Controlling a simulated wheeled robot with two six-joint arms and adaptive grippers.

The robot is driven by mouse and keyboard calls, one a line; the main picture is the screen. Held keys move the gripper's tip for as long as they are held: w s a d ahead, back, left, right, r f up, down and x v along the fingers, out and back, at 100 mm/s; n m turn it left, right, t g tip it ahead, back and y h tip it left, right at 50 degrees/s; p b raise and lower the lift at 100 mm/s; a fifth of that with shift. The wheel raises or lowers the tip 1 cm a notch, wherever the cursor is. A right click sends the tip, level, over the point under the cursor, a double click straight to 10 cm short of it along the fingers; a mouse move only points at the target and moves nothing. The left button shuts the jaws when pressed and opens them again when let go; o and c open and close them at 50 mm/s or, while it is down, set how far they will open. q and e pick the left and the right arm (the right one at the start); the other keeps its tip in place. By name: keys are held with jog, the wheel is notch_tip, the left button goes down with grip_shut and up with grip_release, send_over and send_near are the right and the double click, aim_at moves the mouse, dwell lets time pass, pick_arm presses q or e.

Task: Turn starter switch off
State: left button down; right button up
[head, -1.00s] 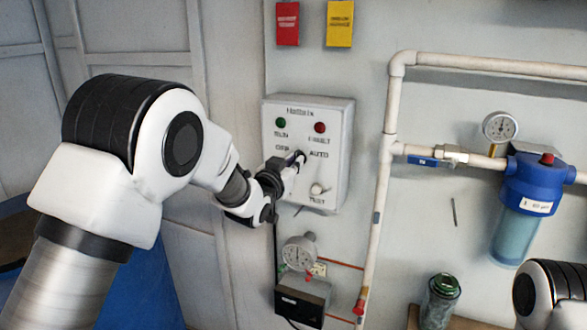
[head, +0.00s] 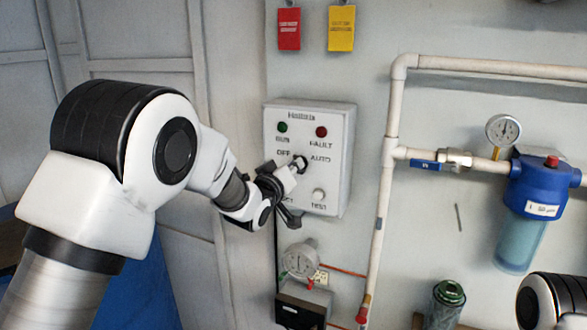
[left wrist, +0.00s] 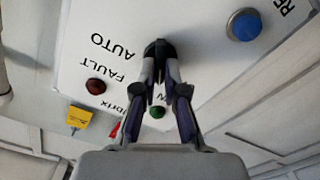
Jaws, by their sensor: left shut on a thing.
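The starter switch is a black knob on the front of a pale grey control box (head: 335,165), between the OFF and AUTO labels. In the head view its tip (head: 301,161) shows just beyond my left gripper (head: 293,168). In the left wrist view the black knob (left wrist: 158,48) sits between the fingertips of my left gripper (left wrist: 160,75), which is shut on it. The fingers hide part of the knob, so I cannot tell which label it points to. My right gripper is out of view.
The box carries a green lamp (head: 282,127), a red lamp (head: 321,132), a pale test button (head: 318,195) and a blue button (left wrist: 244,26). A white pipe (head: 384,200) runs right of the box. A gauge (head: 299,261) is below it.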

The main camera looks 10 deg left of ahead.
pick_arm(q)
jog(key=shift+r, duration=0.1)
jog(key=c, duration=1.2)
grip_release()
jog(key=shift+w, duration=0.1)
jog(key=shift+c, duration=0.2)
jog(key=s+a, duration=0.2)
jog(key=s, duration=0.9)
jog(key=shift+s+a, duration=0.15)
jog(key=shift+s, duration=0.25)
